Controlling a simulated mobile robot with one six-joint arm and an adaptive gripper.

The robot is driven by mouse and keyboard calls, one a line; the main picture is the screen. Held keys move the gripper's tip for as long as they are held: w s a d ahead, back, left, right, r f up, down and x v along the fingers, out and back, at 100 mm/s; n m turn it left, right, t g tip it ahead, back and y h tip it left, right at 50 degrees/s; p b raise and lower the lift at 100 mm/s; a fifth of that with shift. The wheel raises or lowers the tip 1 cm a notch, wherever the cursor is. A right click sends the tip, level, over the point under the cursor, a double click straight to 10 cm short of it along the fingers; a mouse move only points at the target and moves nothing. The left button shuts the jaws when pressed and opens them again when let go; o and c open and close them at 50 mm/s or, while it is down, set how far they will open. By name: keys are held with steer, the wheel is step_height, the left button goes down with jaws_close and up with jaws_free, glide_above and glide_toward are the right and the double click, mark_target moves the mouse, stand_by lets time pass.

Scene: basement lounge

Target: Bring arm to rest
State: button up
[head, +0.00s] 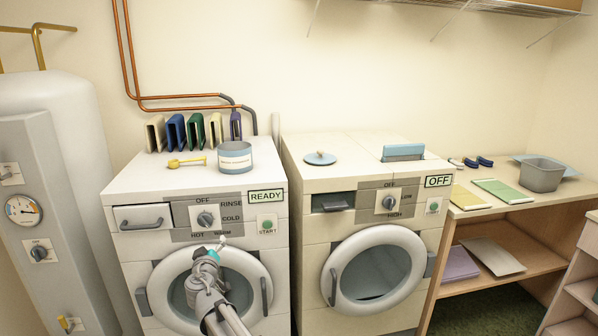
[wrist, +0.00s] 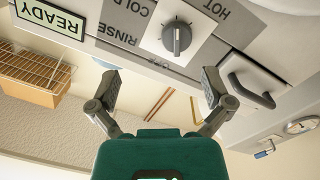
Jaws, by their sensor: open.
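My gripper (head: 221,243) is in front of the left washing machine (head: 132,262), between its control panel and its round door. In the wrist view my gripper (wrist: 161,85) has its two fingers spread wide with nothing between them. That view is upside down. It shows the grey dial (wrist: 176,38) on its white plate beyond the fingers, apart from them. The same dial (head: 205,219) shows in the head view just above my gripper. My arm reaches up from the bottom edge and hides part of the door.
A second machine (head: 315,262) marked OFF stands to the right. A grey-white tank (head: 70,110) stands close on the left. A tin (head: 234,156), a yellow scoop (head: 187,162) and several upright coloured boxes are on the left machine. A shelf unit (head: 520,218) stands at the right.

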steer(key=w+d+f+m+g+h, duration=0.1)
steer(key=d+f+m+g+h, duration=0.15)
steer(key=d, duration=0.65)
steer(key=w+d+f+m+g+h, duration=0.15)
steer(key=d+h, duration=0.25)
steer(key=d, duration=0.6)
steer(key=s+d+f+m+g, duration=0.1)
steer(key=s+d+f+g, duration=0.25)
steer(key=d, duration=0.45)
steer(key=s+d+f+m+g, duration=0.25)
steer(key=s+d+f, duration=0.25)
steer(key=d, duration=0.3)
steer(key=s+d+f+m+g, duration=0.1)
steer(key=s+d+f+g, duration=0.35)
steer(key=d, duration=0.35)
steer(key=s+d+g+y, duration=0.3)
steer(key=s+d+y, duration=0.1)
steer(key=s, duration=0.5)
step_height(320, 180, up, 12)
steer(key=p, duration=1.3)
steer(key=shift+a, duration=0.2)
